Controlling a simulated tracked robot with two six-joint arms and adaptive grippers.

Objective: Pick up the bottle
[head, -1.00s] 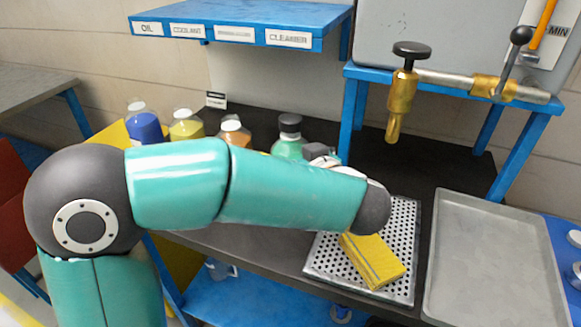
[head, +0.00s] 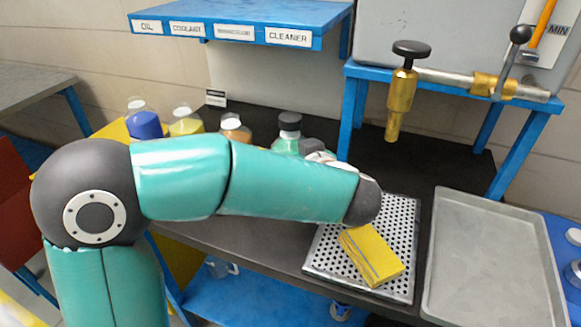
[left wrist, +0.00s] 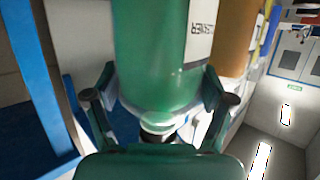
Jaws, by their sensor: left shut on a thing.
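The green bottle (head: 286,145) with a dark cap shows at the back of the dark bench, partly hidden behind my left arm. In the left wrist view the bottle (left wrist: 155,45) fills the middle, with part of a white label at its right edge. My left gripper (left wrist: 160,99) has a finger on each side of the bottle and is shut on it. In the head view the gripper is mostly hidden behind the arm. I cannot tell whether the bottle is off the bench. My right gripper is not in view.
Blue (head: 146,126), yellow (head: 186,124) and orange (head: 234,131) bottles stand left of the green one. A labelled blue shelf (head: 240,15) is above. A yellow sponge (head: 372,258) lies on a perforated tray (head: 328,250). A brass tap (head: 402,92) and an empty grey tray (head: 490,260) are right.

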